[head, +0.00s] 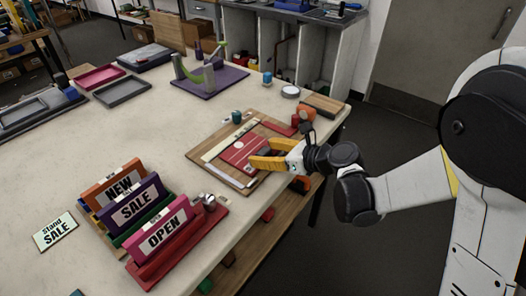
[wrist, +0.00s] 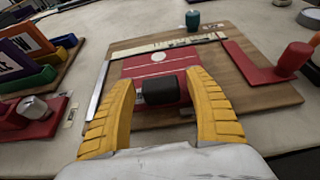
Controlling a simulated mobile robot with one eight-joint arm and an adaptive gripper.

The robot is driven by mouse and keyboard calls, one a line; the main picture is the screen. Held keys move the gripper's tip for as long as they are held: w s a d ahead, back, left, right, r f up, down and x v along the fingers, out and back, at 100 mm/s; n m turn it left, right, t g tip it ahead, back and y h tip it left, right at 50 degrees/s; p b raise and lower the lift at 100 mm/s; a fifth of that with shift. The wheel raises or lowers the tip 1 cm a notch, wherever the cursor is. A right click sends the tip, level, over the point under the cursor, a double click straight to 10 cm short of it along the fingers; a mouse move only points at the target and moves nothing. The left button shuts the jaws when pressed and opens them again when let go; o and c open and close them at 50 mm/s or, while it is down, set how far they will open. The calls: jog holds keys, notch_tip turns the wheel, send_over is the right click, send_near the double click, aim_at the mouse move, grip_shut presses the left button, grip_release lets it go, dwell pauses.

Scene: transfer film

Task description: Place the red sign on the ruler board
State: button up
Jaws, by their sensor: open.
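The wooden ruler board (head: 196,156) lies on the table near its right edge, with a pale ruler strip (wrist: 165,45) along its far side. A flat red sign (head: 236,150) with a white circle lies on the board; it also shows in the wrist view (wrist: 135,68). A black cylindrical handle (wrist: 160,88) stands over the red sign. My gripper (head: 260,153) is open, its yellow fingers on either side of the black handle in the wrist view (wrist: 160,82). I cannot tell whether the fingers touch it. The sign's near part is partly hidden by the handle and fingers.
A teal cap (wrist: 192,20) stands behind the board. NEW, SALE and OPEN signs (head: 163,232) stand at the front left. A purple tray (head: 210,83) lies farther back. The table middle is clear.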

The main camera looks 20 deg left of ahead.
jog(key=s+d+r+n+h+p, duration=0.1)
jog(key=s+d+r+n+h, duration=0.2)
jog(key=s+d+n, duration=0.3)
jog(key=s+d+r+n+t+h+p, duration=0.1)
jog(key=s+d+r+n+h, duration=0.3)
jog(key=d, duration=1.2)
jog(key=s+d+r+n+t+h+p, duration=0.1)
jog(key=s+d+r+n+h, duration=0.3)
jog(key=s+d+n, duration=0.6)
jog(key=d+n+h, duration=0.1)
jog(key=d+n, duration=0.1)
jog(key=shift+n, duration=0.3)
